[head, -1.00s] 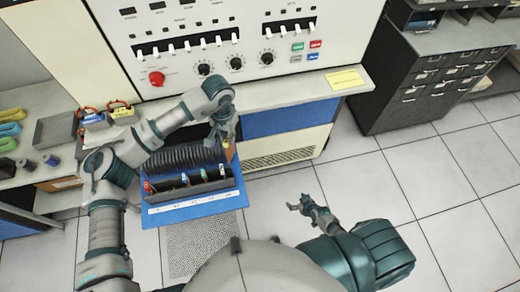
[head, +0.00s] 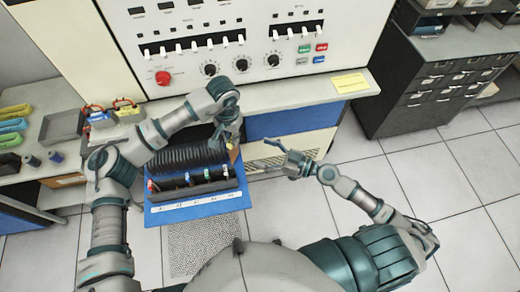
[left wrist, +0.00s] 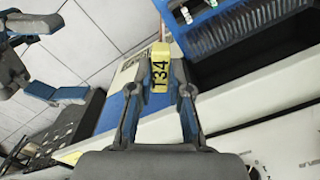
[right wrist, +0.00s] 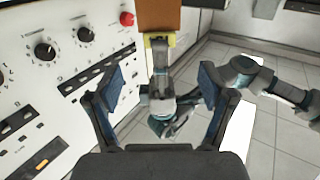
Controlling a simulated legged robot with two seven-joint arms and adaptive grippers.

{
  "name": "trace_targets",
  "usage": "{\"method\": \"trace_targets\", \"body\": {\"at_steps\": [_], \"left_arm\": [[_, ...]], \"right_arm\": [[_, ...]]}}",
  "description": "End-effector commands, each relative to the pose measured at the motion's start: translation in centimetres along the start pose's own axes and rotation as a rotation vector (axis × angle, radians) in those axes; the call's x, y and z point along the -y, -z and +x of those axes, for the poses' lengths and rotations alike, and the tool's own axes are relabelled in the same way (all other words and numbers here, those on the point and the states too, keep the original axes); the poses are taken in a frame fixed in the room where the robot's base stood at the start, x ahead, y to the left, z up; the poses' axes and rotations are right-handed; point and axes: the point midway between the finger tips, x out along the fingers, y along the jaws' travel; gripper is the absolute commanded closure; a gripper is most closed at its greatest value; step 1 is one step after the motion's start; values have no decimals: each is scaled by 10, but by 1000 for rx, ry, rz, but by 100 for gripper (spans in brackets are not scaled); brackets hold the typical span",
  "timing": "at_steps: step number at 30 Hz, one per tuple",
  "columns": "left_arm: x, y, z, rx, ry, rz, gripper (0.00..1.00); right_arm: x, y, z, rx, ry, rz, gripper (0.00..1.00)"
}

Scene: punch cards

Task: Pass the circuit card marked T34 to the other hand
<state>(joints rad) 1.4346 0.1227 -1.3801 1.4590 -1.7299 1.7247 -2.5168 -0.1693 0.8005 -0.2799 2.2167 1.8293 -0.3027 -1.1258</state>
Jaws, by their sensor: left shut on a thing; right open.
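The circuit card marked T34 has a yellow end tab (left wrist: 160,68) whose black lettering reads T34 in the left wrist view. My left gripper (head: 229,140) is shut on this tab, above the right end of the blue drawer. In the right wrist view the card's brown board (right wrist: 158,15) shows at the top edge, beyond the left gripper. My right gripper (head: 277,157) is open and empty, to the right of the card and apart from it. Its two blue-padded fingers (right wrist: 160,82) frame the left gripper in the right wrist view.
The pulled-out blue drawer (head: 200,203) holds several cards with coloured tabs and a black ribbed row. The white switch panel (head: 190,65) and its ledge stand behind both hands. A side bench (head: 40,170) is at left. Open tiled floor lies at right.

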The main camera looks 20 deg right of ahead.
Motion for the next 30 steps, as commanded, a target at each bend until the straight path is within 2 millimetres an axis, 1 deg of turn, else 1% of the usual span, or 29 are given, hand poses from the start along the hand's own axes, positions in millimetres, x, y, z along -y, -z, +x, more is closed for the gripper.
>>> {"method": "trace_targets", "body": {"at_steps": [1, 4, 8, 14, 18, 21, 25, 30], "left_arm": [[0, 0, 0, 0, 0, 0, 100], [0, 0, 0, 0, 0, 0, 100], [0, 0, 0, 0, 0, 0, 100], [0, 0, 0, -1, 0, 0, 100], [0, -1, 0, -1, 0, 0, 100], [0, -1, 0, -1, 0, 0, 100], [0, 0, 0, -1, 0, 0, 100], [-1, 0, 0, 0, 1, 0, 100]], "right_arm": [[2, 3, 2, -5, 6, -2, 19], [3, 5, 9, -7, 10, -3, 19], [2, 5, 27, -9, 10, -8, 19], [3, 5, 62, -10, 8, -4, 19], [3, 5, 89, -11, 7, 1, 19], [3, 5, 103, -9, 6, 0, 19], [3, 4, 114, -7, 6, 0, 19], [3, 4, 119, -6, 7, -1, 19]]}}
